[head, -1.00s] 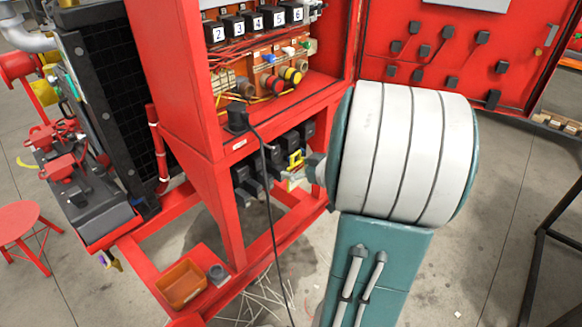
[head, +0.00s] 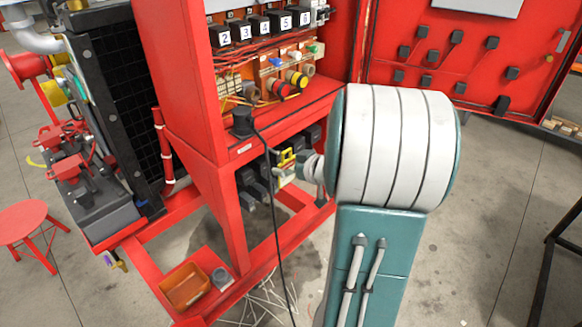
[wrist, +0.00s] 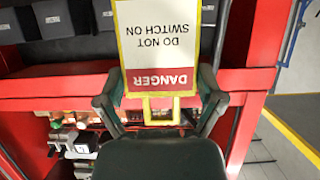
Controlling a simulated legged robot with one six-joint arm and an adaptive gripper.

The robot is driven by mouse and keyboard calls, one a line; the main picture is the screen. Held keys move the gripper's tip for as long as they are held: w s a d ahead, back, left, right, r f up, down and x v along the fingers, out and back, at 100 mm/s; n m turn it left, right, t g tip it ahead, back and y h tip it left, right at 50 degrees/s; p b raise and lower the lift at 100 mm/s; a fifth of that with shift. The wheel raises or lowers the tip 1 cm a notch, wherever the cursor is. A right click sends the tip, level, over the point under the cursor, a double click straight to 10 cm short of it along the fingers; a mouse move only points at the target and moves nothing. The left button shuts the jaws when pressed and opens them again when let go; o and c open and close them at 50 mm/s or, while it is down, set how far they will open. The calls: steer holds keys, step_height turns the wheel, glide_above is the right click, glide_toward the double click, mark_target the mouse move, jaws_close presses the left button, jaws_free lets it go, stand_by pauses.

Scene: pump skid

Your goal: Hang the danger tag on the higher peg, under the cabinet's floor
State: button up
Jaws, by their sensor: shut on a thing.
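The danger tag (wrist: 158,45) is a white card with a yellow border, a red DANGER band and a yellow loop. It reads upside down in the wrist view, between the two fingers of my gripper (wrist: 160,98). My gripper is shut on it. In the head view the tag shows as a small yellow and white patch (head: 287,158) by my gripper (head: 290,174), just below the floor of the red cabinet (head: 270,122). The arm's bulk hides part of this area in the head view. I cannot make out either peg.
Black boxes stand below the cabinet floor, and in the wrist view they (wrist: 55,18) lie close behind the tag. A black cable (head: 278,230) hangs past the front of the frame. A red post (head: 228,210) stands left of my gripper. An orange bin (head: 186,287) sits low.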

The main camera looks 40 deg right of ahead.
steer(key=shift+w+a, duration=0.2)
steer(key=shift+w, duration=0.25)
steer(key=shift+w+a, duration=0.2)
steer(key=shift+w, duration=0.25)
steer(key=shift+w+d+f, duration=0.1)
steer(key=shift+w, duration=0.55)
steer(key=shift+x, duration=0.85)
steer(key=shift+s+f, duration=0.1)
steer(key=shift+f, duration=0.05)
steer(key=o, duration=0.9)
steer(key=shift+c, duration=0.2)
